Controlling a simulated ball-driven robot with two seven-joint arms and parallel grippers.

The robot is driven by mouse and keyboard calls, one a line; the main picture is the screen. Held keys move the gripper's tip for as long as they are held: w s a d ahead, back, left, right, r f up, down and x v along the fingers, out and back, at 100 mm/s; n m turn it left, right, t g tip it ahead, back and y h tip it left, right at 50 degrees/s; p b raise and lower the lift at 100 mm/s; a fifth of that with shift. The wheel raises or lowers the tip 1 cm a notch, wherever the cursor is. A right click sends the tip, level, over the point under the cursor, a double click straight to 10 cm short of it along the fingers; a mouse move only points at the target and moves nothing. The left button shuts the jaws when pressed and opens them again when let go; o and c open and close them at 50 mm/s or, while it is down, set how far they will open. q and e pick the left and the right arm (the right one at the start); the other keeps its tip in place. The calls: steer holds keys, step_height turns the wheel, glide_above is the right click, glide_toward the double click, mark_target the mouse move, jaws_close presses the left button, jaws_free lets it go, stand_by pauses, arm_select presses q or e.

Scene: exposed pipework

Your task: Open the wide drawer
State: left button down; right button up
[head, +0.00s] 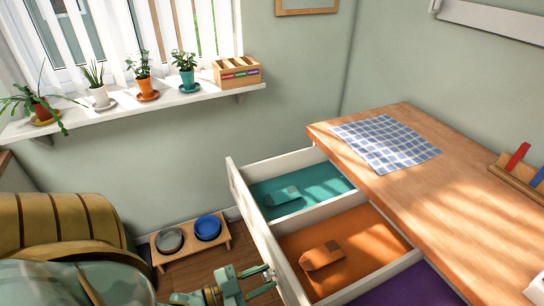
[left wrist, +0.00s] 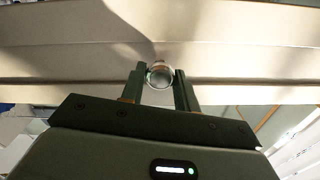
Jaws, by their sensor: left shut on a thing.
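The wide drawer (head: 282,255) stands pulled out from under the wooden worktop, with its white front panel to the left. Its inside shows teal, orange and purple sections. My left gripper (head: 268,275) is at the outer face of the drawer front, low in the head view. In the left wrist view its two dark green fingers (left wrist: 160,84) are shut on a round metal handle (left wrist: 160,72) on the pale drawer front. Most of the handle is hidden in the head view. My right gripper is in neither view.
A teal item (head: 280,196) and an orange item (head: 322,256) lie in the drawer. A checked cloth (head: 386,143) lies on the worktop (head: 450,200). A wooden stand with two bowls (head: 190,238) is on the floor left of the drawer. Potted plants line the sill (head: 150,104).

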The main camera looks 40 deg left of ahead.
arm_select(q)
steer(key=shift+s, duration=0.2)
steer(key=c, duration=1)
jaws_free()
steer(key=shift+c, duration=0.2)
